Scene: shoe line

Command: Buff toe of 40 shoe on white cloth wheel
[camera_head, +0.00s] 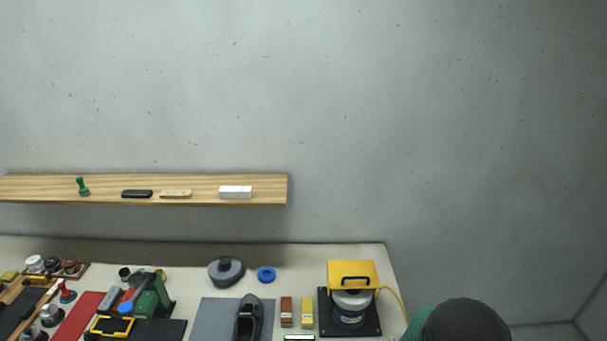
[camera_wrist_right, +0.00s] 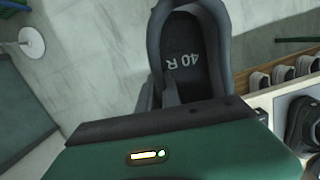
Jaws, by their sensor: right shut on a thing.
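A dark grey shoe (camera_wrist_right: 193,25) marked "40 R" on its insole fills the upper middle of the right wrist view. My right gripper (camera_wrist_right: 159,88) is shut on its wall, with one dark finger inside the opening and the other outside. The toe is out of that view. In the head view a machine with a yellow hood (camera_head: 354,271) and a pale round wheel (camera_head: 352,300) stands on a black base at the bench's right end. I cannot tell whether that wheel is cloth. My left gripper is not in view.
Another dark shoe (camera_head: 249,318) is on a grey mat (camera_head: 212,318) on the bench. Brown and yellow blocks (camera_head: 307,312) stand between it and the machine. A green tool (camera_head: 152,296) and several small items crowd the left. In the wrist view, shelved shoes (camera_wrist_right: 284,74) are at right.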

